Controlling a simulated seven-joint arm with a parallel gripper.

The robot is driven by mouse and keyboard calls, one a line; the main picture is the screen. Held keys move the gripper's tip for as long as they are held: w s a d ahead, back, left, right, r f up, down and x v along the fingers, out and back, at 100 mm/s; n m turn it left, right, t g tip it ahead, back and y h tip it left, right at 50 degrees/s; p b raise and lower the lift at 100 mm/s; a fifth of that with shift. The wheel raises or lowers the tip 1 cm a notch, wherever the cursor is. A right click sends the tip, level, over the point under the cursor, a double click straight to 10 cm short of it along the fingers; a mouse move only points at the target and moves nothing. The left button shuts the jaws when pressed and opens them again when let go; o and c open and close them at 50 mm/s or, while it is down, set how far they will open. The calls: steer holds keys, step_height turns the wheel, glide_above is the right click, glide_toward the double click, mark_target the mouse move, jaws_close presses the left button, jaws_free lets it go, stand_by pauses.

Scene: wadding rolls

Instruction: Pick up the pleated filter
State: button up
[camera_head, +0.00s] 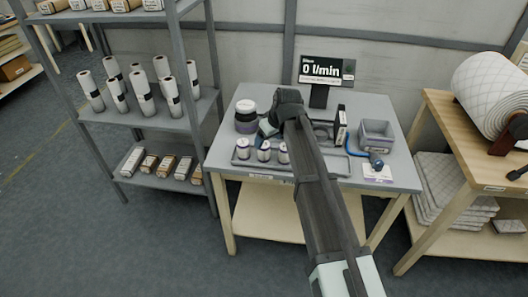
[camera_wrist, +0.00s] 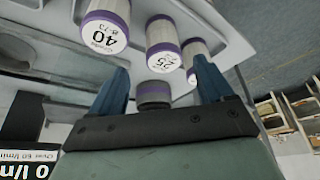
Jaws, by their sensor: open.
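Three small white canisters with purple bands stand in a row in the grey tray (camera_head: 325,163): a left one (camera_head: 243,148), a middle one (camera_head: 264,151) and a right one (camera_head: 283,152). In the wrist view, two read 40 (camera_wrist: 103,35) and 25 (camera_wrist: 163,50); the third (camera_wrist: 192,52) is partly hidden by a finger. A wider dark and white jar with a purple band (camera_head: 246,116) stands behind them. I cannot tell which is the pleated filter. My gripper (camera_head: 265,132) is open and empty beside the jar, its blue fingers (camera_wrist: 162,75) apart; a grey, purple-banded cylinder (camera_wrist: 153,94) shows between them.
A monitor reading 0 l/min (camera_head: 327,71) stands at the table's back. A black upright item (camera_head: 341,128), a grey bin (camera_head: 377,135) and a blue hose fitting (camera_head: 376,160) are to the right. A shelf of white rolls (camera_head: 142,92) stands left. My arm hides part of the tray.

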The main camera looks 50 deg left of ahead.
mark_target(265, 145)
steer(key=shift+s+x, duration=0.15)
steer(key=shift+x, duration=1.45)
steer(key=shift+s+x, duration=0.1)
steer(key=shift+x, duration=1.55)
steer(key=shift+d, duration=0.1)
steer(key=c, duration=1.1)
